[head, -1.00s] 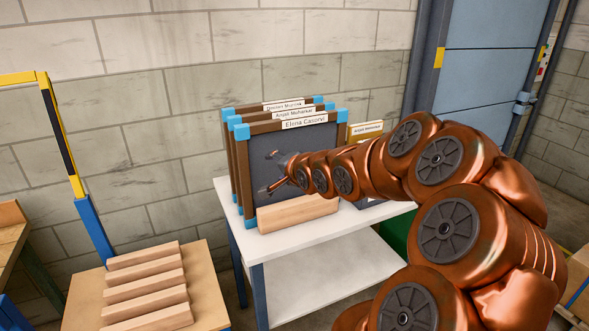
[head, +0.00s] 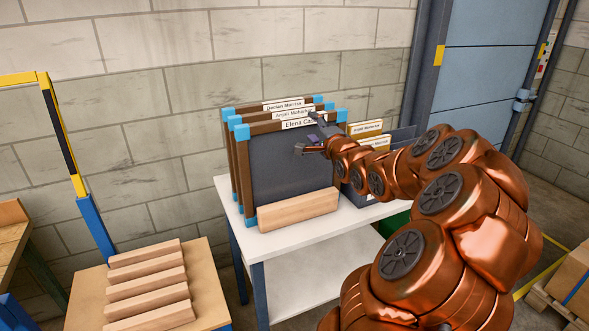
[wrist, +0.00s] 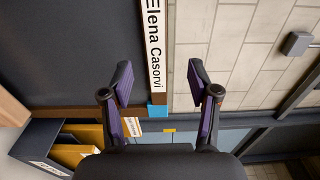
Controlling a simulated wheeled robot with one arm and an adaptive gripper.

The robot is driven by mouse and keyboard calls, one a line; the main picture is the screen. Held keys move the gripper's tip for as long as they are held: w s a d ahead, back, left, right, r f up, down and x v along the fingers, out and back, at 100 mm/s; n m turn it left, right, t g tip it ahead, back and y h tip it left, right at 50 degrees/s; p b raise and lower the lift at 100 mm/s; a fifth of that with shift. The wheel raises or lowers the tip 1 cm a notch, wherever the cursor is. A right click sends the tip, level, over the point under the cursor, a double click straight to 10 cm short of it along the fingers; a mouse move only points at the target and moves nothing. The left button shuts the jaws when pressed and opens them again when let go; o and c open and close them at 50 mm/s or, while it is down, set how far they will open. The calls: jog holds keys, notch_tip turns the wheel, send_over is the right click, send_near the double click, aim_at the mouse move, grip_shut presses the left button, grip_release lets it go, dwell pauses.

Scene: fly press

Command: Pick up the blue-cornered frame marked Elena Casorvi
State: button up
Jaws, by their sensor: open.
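The Elena Casorvi frame (head: 285,180) stands upright at the front of a row, with a dark panel, brown wooden edges and blue corners. Its name label (head: 298,124) is partly hidden by my gripper. In the wrist view, the frame (wrist: 70,50) fills the left, with its label (wrist: 153,45) and one blue corner (wrist: 157,111) visible. My gripper (head: 309,134) is open at the frame's upper right. In the wrist view, the fingers of my gripper (wrist: 160,76) lie on either side of the labelled edge. I cannot tell whether they touch it.
Similar blue-cornered frames stand close behind; one label reads Anjali Moharkar (head: 292,114). A wooden block (head: 298,210) lies before the frames on the white table (head: 320,246). A dark box with yellow folders (wrist: 85,135) stands beside them. The block wall is behind.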

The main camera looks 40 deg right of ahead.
aim_at(306, 122)
jog(key=shift+w+d+f+p, duration=0.2)
jog(key=shift+w+d+p, duration=0.2)
jog(key=shift+w, duration=0.3)
jog(key=shift+p+x, duration=0.55)
jog(key=shift+x, duration=1)
grip_shut()
